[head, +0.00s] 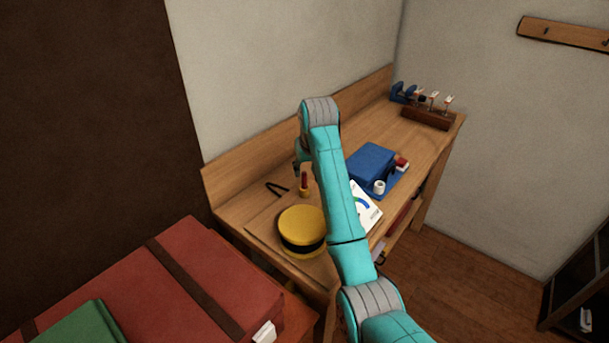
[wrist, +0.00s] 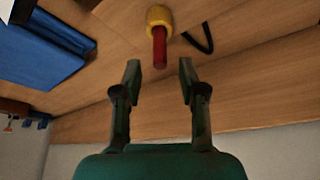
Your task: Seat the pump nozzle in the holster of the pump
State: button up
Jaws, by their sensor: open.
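My gripper (wrist: 160,82) is open, its two dark fingers apart and nothing held between them. A small upright piece with a red stem and a yellow collar (wrist: 159,45) lies just beyond the fingertips, in line with the gap. In the head view it stands on the wooden bench (head: 304,186), under the end of my arm. I cannot tell whether it is the pump nozzle. A blue boxy thing (head: 370,164) on a blue base stands to its right, with a white cylinder (head: 380,187) in front. No pump or holster is clearly recognisable.
A yellow round thing with a black band (head: 301,224) sits in front on the bench. A black V-shaped piece (head: 276,189) lies left of the red stem. A wooden rack (head: 428,118) stands at the far end. A red case (head: 180,285) is at lower left.

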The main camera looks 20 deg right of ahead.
jog(key=v, duration=0.7)
jog(key=shift+r, duration=0.2)
jog(key=shift+s, duration=0.1)
